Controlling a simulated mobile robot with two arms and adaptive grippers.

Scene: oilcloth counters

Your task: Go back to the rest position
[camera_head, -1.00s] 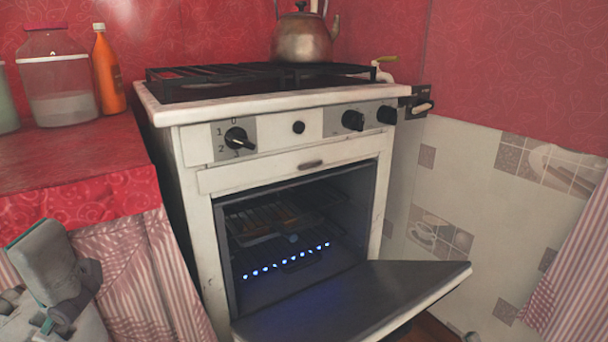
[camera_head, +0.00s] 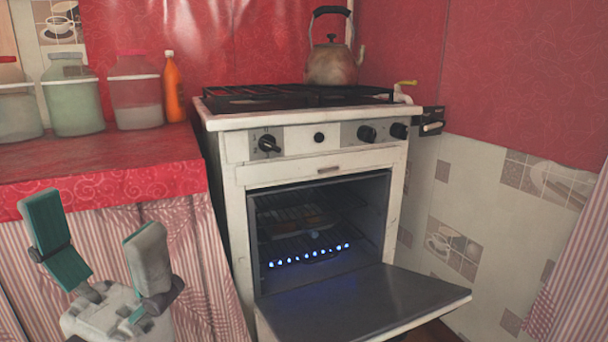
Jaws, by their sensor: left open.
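My left gripper (camera_head: 98,246) is at the lower left of the head view. Its two fingers stand apart and point up, with nothing between them. It is in front of the striped curtain under the red counter, left of the stove and clear of it. My right gripper is not in view.
The white stove (camera_head: 239,220) has its oven door (camera_head: 365,302) hanging open, with blue flames (camera_head: 308,256) and racks inside. A kettle (camera_head: 332,66) stands on top. The red counter (camera_head: 100,163) holds several jars and an orange bottle (camera_head: 173,90). Tiled wall lies to the right.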

